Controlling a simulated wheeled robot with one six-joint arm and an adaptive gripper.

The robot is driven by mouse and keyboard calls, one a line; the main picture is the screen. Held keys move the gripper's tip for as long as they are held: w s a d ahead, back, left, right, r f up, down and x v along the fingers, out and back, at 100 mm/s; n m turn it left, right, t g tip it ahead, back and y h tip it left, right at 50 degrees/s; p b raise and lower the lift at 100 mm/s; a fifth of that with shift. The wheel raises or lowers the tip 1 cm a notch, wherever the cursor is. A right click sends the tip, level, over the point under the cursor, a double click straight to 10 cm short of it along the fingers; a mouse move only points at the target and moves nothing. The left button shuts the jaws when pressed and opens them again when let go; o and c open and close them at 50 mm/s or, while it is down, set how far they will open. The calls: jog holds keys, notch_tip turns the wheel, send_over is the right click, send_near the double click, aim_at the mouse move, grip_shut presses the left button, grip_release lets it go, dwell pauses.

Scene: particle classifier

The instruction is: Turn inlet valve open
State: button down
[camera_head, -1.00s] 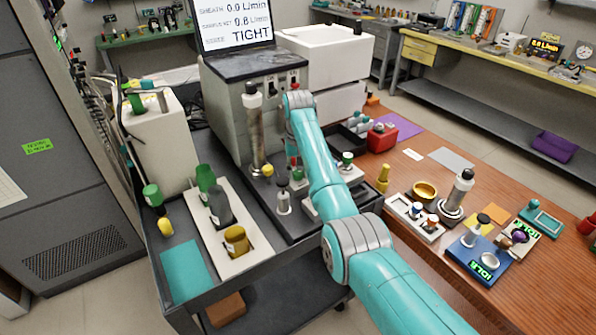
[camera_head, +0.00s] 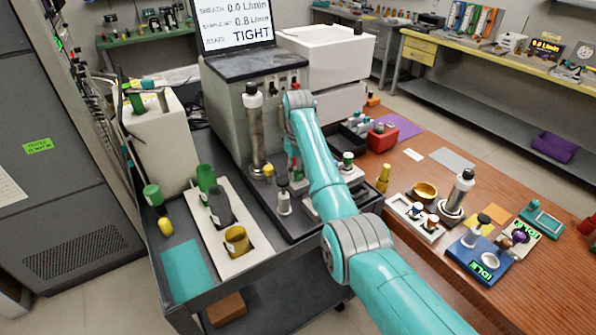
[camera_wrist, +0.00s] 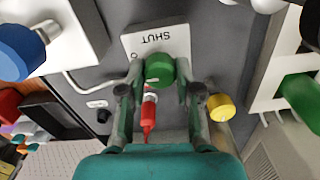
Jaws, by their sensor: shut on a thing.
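The inlet valve shows in the wrist view as a round green knob (camera_wrist: 160,69) with a red lever (camera_wrist: 148,115) pointing toward my palm. A white plate (camera_wrist: 155,40) beside it reads SHUT, upside down in this view. My gripper (camera_wrist: 160,76) has one finger on each side of the green knob and is shut on it. In the head view my gripper (camera_head: 297,172) is low over the dark cart top, partly hidden by my arm, and the valve is hard to make out there.
A yellow knob (camera_wrist: 220,107) is close beside one finger. A grey instrument (camera_head: 250,110) stands behind, its screen (camera_head: 233,22) reading 0.0 L/min, 0.8 L/min and TIGHT. A tall metal cylinder (camera_head: 255,130) stands left of my gripper. A white tray (camera_head: 235,215) holds several bottles.

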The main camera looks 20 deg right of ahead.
aim_at(298, 172)
jog(key=c, duration=0.8)
grip_release()
jog(key=shift+r, duration=3.7)
